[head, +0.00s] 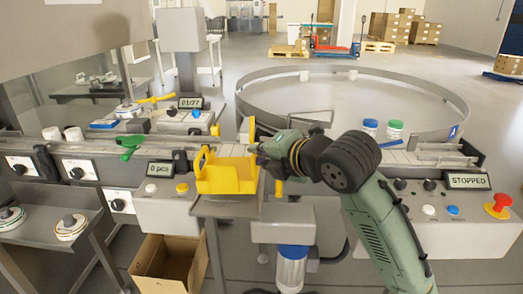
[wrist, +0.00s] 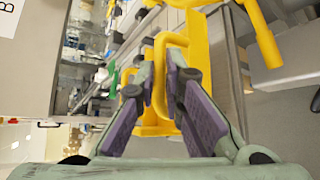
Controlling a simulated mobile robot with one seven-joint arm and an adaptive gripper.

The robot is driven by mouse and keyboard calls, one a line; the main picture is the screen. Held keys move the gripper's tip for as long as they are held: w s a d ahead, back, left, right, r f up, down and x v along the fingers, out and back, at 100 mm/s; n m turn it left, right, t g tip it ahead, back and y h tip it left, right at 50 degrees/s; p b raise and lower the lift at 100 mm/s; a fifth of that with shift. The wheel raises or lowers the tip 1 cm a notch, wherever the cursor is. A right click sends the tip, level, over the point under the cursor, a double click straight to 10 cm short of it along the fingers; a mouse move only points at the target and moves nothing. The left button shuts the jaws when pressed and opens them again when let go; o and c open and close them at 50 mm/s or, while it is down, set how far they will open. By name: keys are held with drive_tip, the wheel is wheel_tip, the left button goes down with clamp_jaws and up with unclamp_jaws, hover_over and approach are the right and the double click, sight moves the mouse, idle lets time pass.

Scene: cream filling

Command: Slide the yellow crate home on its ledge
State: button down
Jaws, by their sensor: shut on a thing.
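The yellow crate (head: 225,180) sits upright on a small grey ledge (head: 222,209) in front of the conveyor, in the middle of the head view. My gripper (head: 258,154) reaches in from the right and meets the crate's right side. In the wrist view my gripper (wrist: 163,75) has its two purple-padded fingers on either side of a yellow loop handle (wrist: 158,45) and is shut on it. More of the crate (wrist: 155,122) shows behind the fingers. The gap between the crate and the back of its ledge is too small to tell.
A yellow lever (head: 278,187) hangs just right of the ledge. A green-handled part (head: 130,145) and a "0 pcs" display (head: 160,169) are on the left. The right panel has a red stop button (head: 498,205). An open cardboard box (head: 168,265) stands below.

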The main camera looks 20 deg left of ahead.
drive_tip(key=shift+f+b, duration=1.1)
drive_tip(key=shift+f, duration=0.75)
drive_tip(key=c, duration=1.6)
unclamp_jaws()
drive_tip(key=v, duration=1.2)
